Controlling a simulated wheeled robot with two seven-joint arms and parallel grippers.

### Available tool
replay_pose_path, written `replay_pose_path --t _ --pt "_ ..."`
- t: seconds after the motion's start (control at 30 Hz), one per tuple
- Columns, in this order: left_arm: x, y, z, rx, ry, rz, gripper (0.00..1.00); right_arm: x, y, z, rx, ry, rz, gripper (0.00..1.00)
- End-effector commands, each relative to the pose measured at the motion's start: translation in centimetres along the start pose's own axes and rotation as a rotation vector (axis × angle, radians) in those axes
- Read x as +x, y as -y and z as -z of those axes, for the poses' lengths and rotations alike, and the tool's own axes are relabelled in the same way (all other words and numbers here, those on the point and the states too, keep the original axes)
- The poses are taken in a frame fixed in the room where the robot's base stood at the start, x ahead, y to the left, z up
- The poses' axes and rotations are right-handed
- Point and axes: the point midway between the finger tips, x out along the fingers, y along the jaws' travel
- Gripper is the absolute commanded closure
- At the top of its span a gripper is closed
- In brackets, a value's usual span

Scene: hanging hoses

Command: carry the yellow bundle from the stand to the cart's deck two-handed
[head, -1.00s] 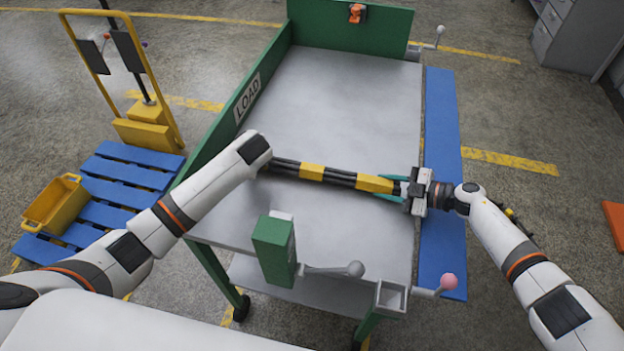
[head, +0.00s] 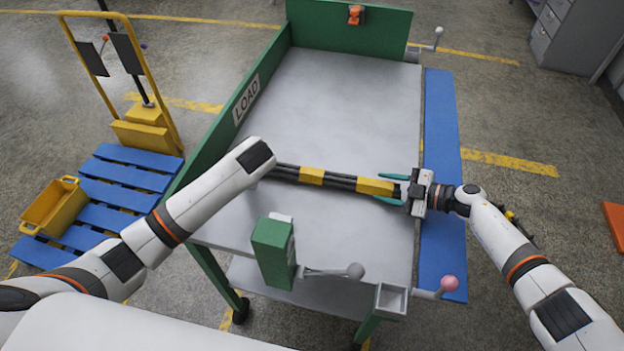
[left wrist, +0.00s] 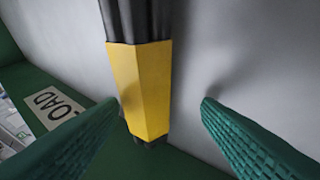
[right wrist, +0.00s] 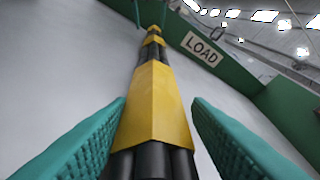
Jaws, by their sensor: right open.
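The bundle of black hoses with yellow bands (head: 312,175) lies crosswise on the grey cart deck (head: 345,105). My right gripper (head: 379,187) is open around the bundle's right end, its teal fingers apart from it. In the left wrist view my left gripper (left wrist: 158,103) is open, one finger on each side of a yellow band (left wrist: 143,90). The bundle's left end is hidden by my left arm in the head view.
Green walls (head: 350,25) close the cart's far and left sides; the left one bears a LOAD sign (head: 246,100). A green post (head: 272,253) and lever handles stand at the near edge. A blue panel (head: 445,130) runs along the right. The far deck is clear.

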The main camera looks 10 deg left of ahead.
Motion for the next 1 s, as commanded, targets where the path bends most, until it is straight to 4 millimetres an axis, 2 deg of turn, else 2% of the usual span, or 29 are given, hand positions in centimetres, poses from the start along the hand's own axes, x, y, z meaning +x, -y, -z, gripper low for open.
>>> replay_pose_path --t 0.03,0.3,0.53,1.0 --pt "-0.8 -0.1 0.1 -0.003 0.0 -0.012 0.43 0.3 -2.7 1.9 0.007 -0.036 -0.034 0.42" --pt "-4.8 -0.9 0.6 -0.013 -0.006 -0.037 0.43 0.3 -2.7 1.8 0.007 -0.036 -0.034 0.42" --pt "-5.9 -1.0 0.8 -0.016 -0.009 -0.044 0.43 -0.1 -2.6 1.7 0.006 -0.035 -0.032 0.42" --pt "-6.0 -1.2 0.9 -0.016 -0.009 -0.046 0.43 -7.3 -1.4 0.2 -0.007 -0.021 -0.007 0.42"
